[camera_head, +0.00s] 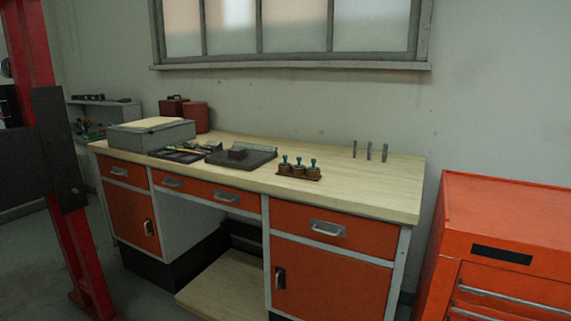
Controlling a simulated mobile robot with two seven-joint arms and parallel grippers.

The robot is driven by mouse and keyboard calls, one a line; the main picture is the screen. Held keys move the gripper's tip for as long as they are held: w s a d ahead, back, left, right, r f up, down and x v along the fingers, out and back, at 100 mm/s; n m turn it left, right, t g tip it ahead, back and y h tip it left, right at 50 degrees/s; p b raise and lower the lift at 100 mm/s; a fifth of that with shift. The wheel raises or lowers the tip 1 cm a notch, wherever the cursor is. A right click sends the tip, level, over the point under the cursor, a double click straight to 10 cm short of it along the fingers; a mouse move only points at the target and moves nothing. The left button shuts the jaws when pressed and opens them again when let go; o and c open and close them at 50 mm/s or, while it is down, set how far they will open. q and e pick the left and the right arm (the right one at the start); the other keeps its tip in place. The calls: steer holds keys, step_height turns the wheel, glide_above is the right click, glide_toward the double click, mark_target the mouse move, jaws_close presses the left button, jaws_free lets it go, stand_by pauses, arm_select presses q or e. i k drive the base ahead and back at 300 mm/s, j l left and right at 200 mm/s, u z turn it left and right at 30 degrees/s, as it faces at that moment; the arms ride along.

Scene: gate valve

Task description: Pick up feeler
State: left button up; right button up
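Three thin grey upright strips (369,151) stand apart in a row near the back right of the wooden workbench (365,195). They look like the feelers, but they are small, and I cannot tell which one is meant or read any marking. Nothing holds or touches them. Neither of my grippers shows in this view.
A brown holder (299,173) with three green-topped pieces sits near the front edge. Left of it are a dark plate (262,158), a black tool tray (170,155) and a grey box (150,136). An orange cabinet (515,215) stands right; a red post (85,245) left.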

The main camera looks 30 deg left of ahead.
mark_target(284, 157)
steer(key=u, duration=1.3)
steer(key=i+j+z, duration=0.15)
steer(key=i+j, duration=0.35)
steer(key=i+j+z, duration=0.2)
steer(key=i+j, duration=0.35)
steer(key=i+j+z, duration=0.15)
steer(key=i+j, duration=0.35)
steer(key=j, duration=0.15)
